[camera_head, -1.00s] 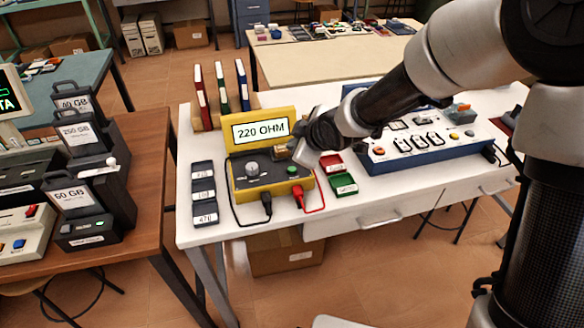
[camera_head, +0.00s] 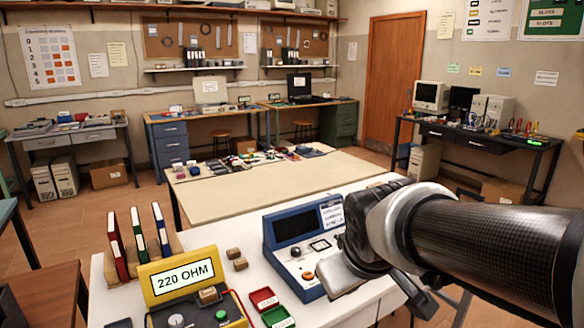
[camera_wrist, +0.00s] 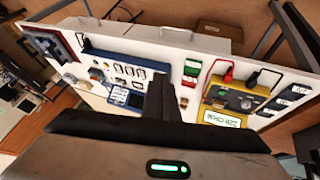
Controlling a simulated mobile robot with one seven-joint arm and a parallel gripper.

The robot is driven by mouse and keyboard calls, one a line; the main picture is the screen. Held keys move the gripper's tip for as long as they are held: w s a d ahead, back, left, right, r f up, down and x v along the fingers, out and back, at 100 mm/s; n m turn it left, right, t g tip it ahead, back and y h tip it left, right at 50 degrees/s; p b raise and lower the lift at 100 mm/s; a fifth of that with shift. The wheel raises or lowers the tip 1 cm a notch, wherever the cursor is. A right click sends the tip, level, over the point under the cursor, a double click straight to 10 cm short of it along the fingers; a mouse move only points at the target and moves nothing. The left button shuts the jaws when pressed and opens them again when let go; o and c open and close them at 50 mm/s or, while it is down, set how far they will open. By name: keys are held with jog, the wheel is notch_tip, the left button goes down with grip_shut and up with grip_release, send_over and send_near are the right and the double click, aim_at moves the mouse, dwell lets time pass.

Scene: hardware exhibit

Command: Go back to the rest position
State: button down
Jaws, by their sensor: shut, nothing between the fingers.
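My gripper (camera_wrist: 160,92) shows in the wrist view as dark fingers pressed together with nothing between them. In the head view, my arm reaches in from the right and its end hangs above the white table (camera_head: 105,290), in front of the blue device. The fingertips are hard to make out there. The wrist view looks down on the table from above, with the blue device (camera_wrist: 122,75) and the yellow meter (camera_wrist: 236,100) below. The yellow meter (camera_head: 183,276) reads 220 OHM in the head view, with a small brown block (camera_head: 207,295) on it.
Binders (camera_head: 138,235) stand at left. A beige table (camera_head: 250,190) lies behind.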

jog(key=s+d+r+m+g, duration=0.15)
jog(key=s+d+m, duration=0.3)
jog(key=s, duration=0.75)
notch_tip(320, 180, up, 15)
jog(key=p, duration=1.5)
jog(key=shift+w+a+m, duration=0.25)
jog(key=shift+w+m, duration=0.1)
jog(key=shift+w, duration=0.05)
jog(key=shift+f+t, duration=0.1)
jog(key=shift+t, duration=0.15)
